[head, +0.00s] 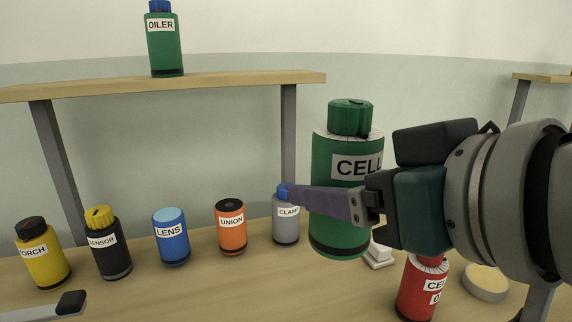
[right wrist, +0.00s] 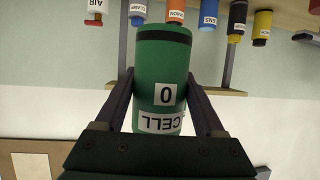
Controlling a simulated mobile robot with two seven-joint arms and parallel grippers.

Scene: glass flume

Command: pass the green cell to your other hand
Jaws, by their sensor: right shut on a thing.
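The green cell (head: 335,232) is a big green bottle with a green cap and a white CELL label, held upright above the bench in the head view. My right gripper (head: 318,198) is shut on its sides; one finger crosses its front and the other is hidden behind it. In the right wrist view the green cell (right wrist: 160,60) appears upside down between both fingers of the right gripper (right wrist: 160,88). One dark-tipped finger of my left gripper (head: 68,303) shows at the lower left, well apart from the cell; its opening is not shown.
On the bench (head: 225,290) stand a yellow torch (head: 43,265), black sensor (head: 112,262), blue lens (head: 171,240), orange union (head: 231,240), grey clamp (head: 286,231) and red CELL bottle (head: 420,285). A green oiler (head: 164,55) stands on the shelf (head: 230,80).

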